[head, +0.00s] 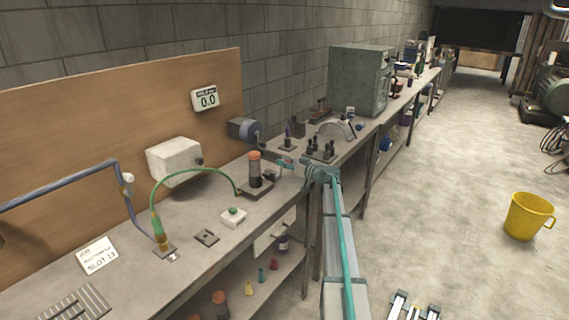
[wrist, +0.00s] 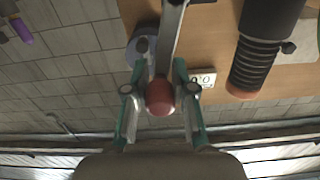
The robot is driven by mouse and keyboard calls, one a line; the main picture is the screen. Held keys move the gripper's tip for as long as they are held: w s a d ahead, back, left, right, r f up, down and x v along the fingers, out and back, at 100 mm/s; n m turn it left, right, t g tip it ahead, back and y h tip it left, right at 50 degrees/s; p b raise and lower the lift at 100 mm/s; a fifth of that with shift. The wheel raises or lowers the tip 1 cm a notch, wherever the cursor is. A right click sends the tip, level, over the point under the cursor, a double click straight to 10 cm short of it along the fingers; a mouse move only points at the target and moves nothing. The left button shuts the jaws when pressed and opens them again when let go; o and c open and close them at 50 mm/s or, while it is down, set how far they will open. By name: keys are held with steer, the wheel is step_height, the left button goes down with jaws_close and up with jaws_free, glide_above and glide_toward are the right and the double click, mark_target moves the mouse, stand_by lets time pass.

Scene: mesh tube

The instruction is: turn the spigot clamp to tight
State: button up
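A dark mesh tube with an orange cap (head: 254,170) stands upright on a dark base on the bench. It shows tilted at the upper right of the wrist view (wrist: 262,45). A grey metal lever (wrist: 171,35) with a red ball knob (wrist: 160,97) crosses the middle of the wrist view; it appears to be the spigot clamp's handle. My gripper (wrist: 160,80) is open, with one teal finger on each side of the knob and small gaps visible. In the head view my gripper (head: 287,164) is just right of the tube, and the clamp there is largely hidden.
A green hose (head: 185,172) arches from the tube's base to a brass fitting (head: 161,238). Dark small tools (head: 322,150) stand behind my gripper.

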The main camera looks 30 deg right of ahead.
jaws_close()
